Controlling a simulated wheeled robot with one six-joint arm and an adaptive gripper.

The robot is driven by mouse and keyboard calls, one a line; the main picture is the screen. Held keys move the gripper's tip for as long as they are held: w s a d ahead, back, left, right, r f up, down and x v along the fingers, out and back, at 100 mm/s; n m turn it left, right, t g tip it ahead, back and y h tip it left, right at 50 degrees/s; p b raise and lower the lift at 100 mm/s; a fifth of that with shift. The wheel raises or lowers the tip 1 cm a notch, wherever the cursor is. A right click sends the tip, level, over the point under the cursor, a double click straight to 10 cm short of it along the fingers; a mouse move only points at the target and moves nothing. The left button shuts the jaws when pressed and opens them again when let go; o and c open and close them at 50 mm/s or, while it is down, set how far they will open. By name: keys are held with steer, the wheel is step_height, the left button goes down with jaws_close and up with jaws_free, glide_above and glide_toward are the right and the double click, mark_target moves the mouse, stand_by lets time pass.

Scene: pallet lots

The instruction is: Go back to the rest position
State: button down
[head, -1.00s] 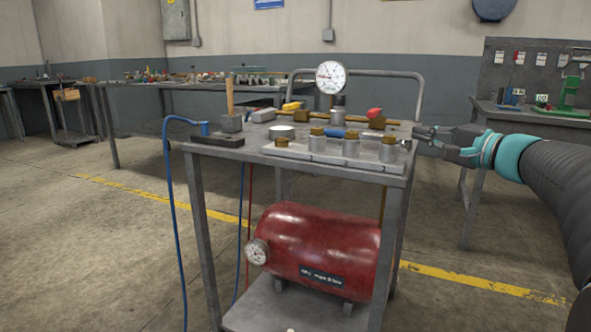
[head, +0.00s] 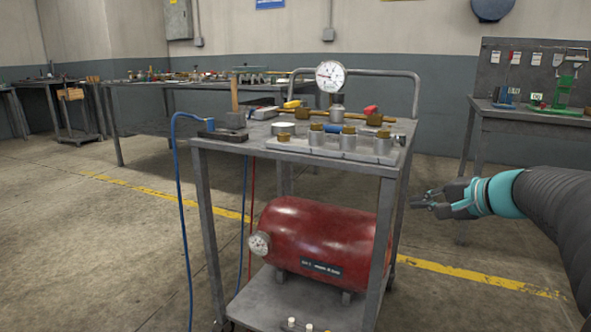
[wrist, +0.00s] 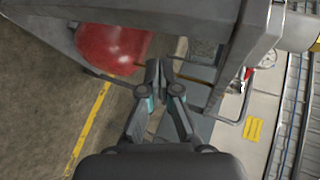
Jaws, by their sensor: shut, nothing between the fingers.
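My gripper (head: 422,201) is shut and empty. In the head view it hangs in free air to the right of the grey cart, below the level of the cart's top. In the wrist view my gripper (wrist: 158,72) points toward the cart's side, with the fingertips close together and nothing between them. The cart (head: 270,151) carries a pressure gauge (head: 330,76), brass-capped fittings (head: 348,139) on a plate, and a hammer (head: 235,104).
A red tank (head: 318,235) lies on the cart's lower shelf; it also shows in the wrist view (wrist: 112,45). A blue hose (head: 183,220) hangs at the cart's left. A bench (head: 530,118) with a pegboard stands at the right. Floor between cart and bench is open.

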steer(key=s+a+f+n+g+h+p, duration=0.2)
steer(key=s+a+f+g, duration=0.15)
steer(key=s, duration=0.45)
steer(key=s+a+f+n+g+h+p, duration=0.25)
steer(key=s+f, duration=0.25)
steer(key=s, duration=0.3)
steer(key=s+a+r+n+h+p, duration=0.1)
steer(key=s+a+n+p, duration=0.1)
steer(key=s, duration=0.3)
steer(key=s+a+r+n+h+p, duration=0.1)
steer(key=s+a+r+n+p, duration=0.1)
steer(key=s+n+p, duration=0.1)
steer(key=s+n, duration=0.1)
steer(key=s, duration=0.1)
steer(key=shift+s+a+r+n+t, duration=0.25)
steer(key=shift+s+a+n+t, duration=0.05)
steer(key=shift+s+n+t, duration=0.1)
